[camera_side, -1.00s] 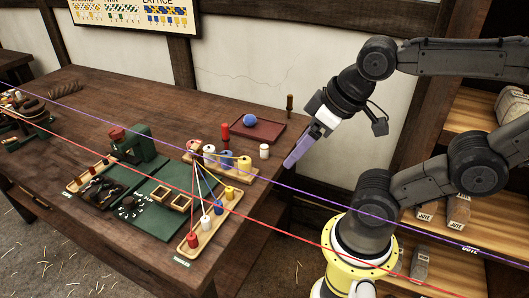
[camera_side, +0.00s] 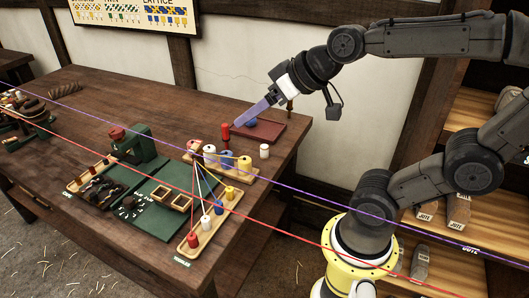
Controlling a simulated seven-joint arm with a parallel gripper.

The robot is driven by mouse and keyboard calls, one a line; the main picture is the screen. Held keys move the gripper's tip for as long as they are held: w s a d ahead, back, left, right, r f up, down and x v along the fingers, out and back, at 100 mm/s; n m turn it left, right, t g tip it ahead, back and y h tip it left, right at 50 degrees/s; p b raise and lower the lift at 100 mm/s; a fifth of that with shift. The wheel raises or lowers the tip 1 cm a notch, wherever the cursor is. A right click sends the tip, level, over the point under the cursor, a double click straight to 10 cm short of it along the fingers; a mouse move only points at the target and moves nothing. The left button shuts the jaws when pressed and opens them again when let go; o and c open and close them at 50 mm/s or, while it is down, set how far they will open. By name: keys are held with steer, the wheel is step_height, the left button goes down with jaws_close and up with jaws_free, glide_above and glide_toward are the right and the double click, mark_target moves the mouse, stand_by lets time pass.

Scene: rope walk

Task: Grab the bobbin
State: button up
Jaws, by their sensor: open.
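Several small bobbins stand in the light wooden tray (camera_side: 212,233) at the table's front right: red (camera_side: 193,240), white (camera_side: 206,222), blue (camera_side: 219,209) and yellow (camera_side: 229,193). Larger spools stand on a wooden rack behind them, including a white one (camera_side: 209,155), a blue one (camera_side: 226,159) and a yellow one (camera_side: 244,165). A tall red piece (camera_side: 225,132) stands upright behind the rack. A lone white spool (camera_side: 264,151) stands to the right. My gripper (camera_side: 239,122) is open, its lilac fingers slanting down to just right of the red piece. I cannot tell whether they touch.
Threads run from the spools to the small bobbins. Purple and red lines cross the picture. A green press (camera_side: 135,145) stands left.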

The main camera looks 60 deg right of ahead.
steer(key=w+d+m+t+h, duration=0.1)
steer(key=w+d+m+t, duration=0.15)
steer(key=w, duration=0.25)
steer(key=m+h, duration=0.6)
steer(key=h, duration=0.6)
glide_above(266, 151)
steer(key=v, duration=0.6)
step_height(266, 151, down, 4)
steer(key=shift+n+t, duration=0.25)
steer(key=shift+t, duration=0.1)
step_height(266, 151, down, 27)
steer(key=shift+d+r, duration=0.1)
steer(key=shift+d, duration=0.05)
steer(key=x, duration=0.7)
steer(key=shift+w+d, duration=0.15)
steer(key=shift+c, duration=0.2)
jaws_close()
